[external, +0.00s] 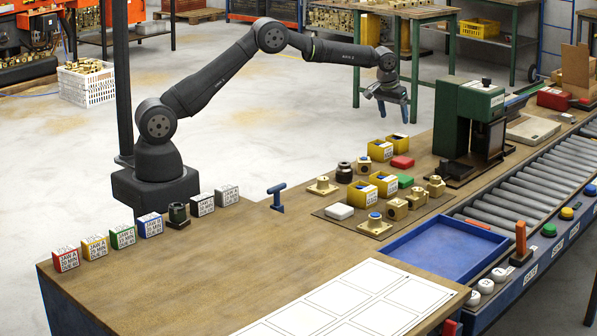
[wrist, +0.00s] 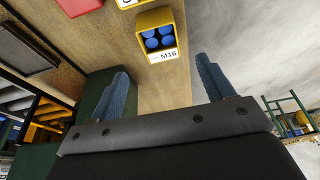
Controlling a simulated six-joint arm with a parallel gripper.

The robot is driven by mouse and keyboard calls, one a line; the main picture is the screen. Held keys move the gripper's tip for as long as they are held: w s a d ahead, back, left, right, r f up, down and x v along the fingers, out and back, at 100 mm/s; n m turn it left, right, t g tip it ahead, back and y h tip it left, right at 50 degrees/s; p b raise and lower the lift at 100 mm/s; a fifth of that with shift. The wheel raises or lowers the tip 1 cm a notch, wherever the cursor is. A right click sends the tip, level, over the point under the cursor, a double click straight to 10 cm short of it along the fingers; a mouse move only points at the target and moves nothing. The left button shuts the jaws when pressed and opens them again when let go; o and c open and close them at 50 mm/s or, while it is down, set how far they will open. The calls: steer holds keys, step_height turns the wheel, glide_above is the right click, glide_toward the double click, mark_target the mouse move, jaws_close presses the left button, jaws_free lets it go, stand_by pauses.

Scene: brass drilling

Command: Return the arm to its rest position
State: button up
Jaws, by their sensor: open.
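My gripper (external: 393,107) hangs from the outstretched arm, above the back edge of the wooden workbench (external: 215,262), left of the green press. Its blue fingers are spread apart with nothing between them; they also show in the wrist view (wrist: 165,92). The arm reaches to the right from its dark base at the bench's back left. In the wrist view a yellow box marked M16 (wrist: 158,56), holding blue round pieces, lies beyond the fingers and apart from them.
The green press (external: 460,125) stands to the right of my gripper. Yellow boxes (external: 362,193) and brass parts sit on a mat below. A blue tray (external: 440,250) lies beside the roller conveyor (external: 510,190). Coloured label blocks (external: 122,236) line the left. A blue T-shaped tool (external: 277,197) stands mid-bench.

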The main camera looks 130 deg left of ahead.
mark_target(399, 136)
steer(key=x, duration=1.1)
steer(key=shift+a+f, duration=0.1)
steer(key=shift+r, duration=1.8)
steer(key=shift+f, duration=0.1)
